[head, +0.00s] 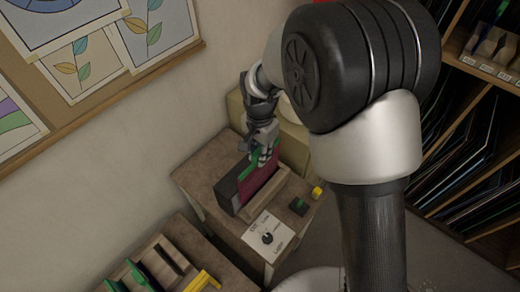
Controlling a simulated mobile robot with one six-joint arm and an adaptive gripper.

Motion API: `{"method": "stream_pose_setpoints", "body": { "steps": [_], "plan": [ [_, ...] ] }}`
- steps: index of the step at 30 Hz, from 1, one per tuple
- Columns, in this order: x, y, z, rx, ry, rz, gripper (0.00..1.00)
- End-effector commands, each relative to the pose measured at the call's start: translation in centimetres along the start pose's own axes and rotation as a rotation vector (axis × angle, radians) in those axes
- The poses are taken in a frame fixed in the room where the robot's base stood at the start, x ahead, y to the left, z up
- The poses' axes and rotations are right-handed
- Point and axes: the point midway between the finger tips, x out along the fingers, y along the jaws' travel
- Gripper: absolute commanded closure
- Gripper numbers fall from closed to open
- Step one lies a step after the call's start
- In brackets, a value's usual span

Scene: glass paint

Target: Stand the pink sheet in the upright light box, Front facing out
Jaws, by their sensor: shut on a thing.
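The pink sheet (260,184) stands close to upright at the light box (228,193), a dark box on a small wooden table. The sheet's lower edge is close to a wooden ledge (267,196) in front of the box; I cannot tell whether it rests there. My gripper (264,152) is above the sheet, shut on its top edge. Green parts (251,156) show beside the fingers. Which face of the sheet points out cannot be read.
A white panel (267,236) with a black knob lies at the table's front. A dark green block (299,206) and a yellow piece (318,190) are to the right. A wooden rack (165,262) stands lower left. Shelves of dark sheets (465,150) line the right.

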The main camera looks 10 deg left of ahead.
Motion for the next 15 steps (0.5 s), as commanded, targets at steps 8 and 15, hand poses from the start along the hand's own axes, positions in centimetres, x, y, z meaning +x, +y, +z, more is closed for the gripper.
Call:
{"method": "stream_pose_setpoints", "body": {
  "steps": [8,15],
  "plan": [
    [3.8,-0.1,0.0,0.0,0.001,-0.002,1.0],
    [5.4,-0.1,0.0,0.0,0.001,-0.002,1.0]
  ]
}}
